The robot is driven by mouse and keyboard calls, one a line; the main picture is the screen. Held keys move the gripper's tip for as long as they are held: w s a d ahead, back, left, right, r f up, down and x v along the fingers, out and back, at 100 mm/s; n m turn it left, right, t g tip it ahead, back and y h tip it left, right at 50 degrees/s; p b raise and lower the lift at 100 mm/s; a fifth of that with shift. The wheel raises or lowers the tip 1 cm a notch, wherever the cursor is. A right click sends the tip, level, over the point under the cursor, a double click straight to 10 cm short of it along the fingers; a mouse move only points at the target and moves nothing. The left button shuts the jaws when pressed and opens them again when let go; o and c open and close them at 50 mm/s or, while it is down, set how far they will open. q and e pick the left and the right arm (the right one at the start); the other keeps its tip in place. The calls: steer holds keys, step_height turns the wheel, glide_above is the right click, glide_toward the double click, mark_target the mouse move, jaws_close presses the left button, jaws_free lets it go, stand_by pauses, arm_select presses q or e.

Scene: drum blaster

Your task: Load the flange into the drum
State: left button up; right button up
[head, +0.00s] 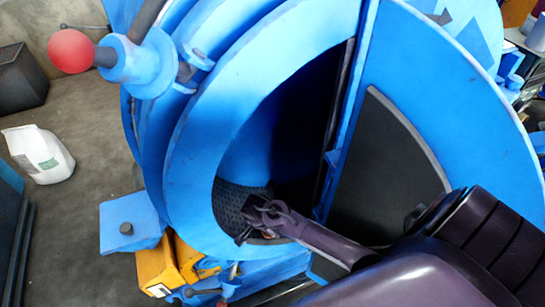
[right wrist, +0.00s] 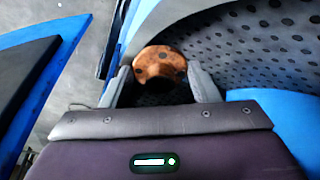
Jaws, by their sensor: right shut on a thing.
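The blue drum blaster (head: 195,150) stands in the middle of the head view with its round opening facing me. Its dark perforated inner floor (head: 232,200) shows low in the opening. My right gripper (head: 262,222) reaches from the right into the lower part of the opening. In the right wrist view my right gripper (right wrist: 160,85) is shut on a rusty brown flange (right wrist: 160,62) with several holes. The flange is held between the fingertips, in front of the perforated drum surface (right wrist: 260,45). In the head view the flange is mostly hidden by the gripper. My left gripper is not in view.
The drum's blue door (head: 440,90) with a dark panel stands open at the right, close to my right arm. A red ball knob (head: 71,51) on a lever sticks out at upper left. A white jug (head: 38,154) and a dark bin (head: 20,79) stand on the floor at left.

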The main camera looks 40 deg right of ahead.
steer(key=shift+w, duration=0.35)
steer(key=o, duration=1.2)
steer(key=shift+r, duration=0.1)
steer(key=v, duration=0.7)
steer(key=shift+r+p, duration=0.35)
steer(key=shift+p, duration=0.05)
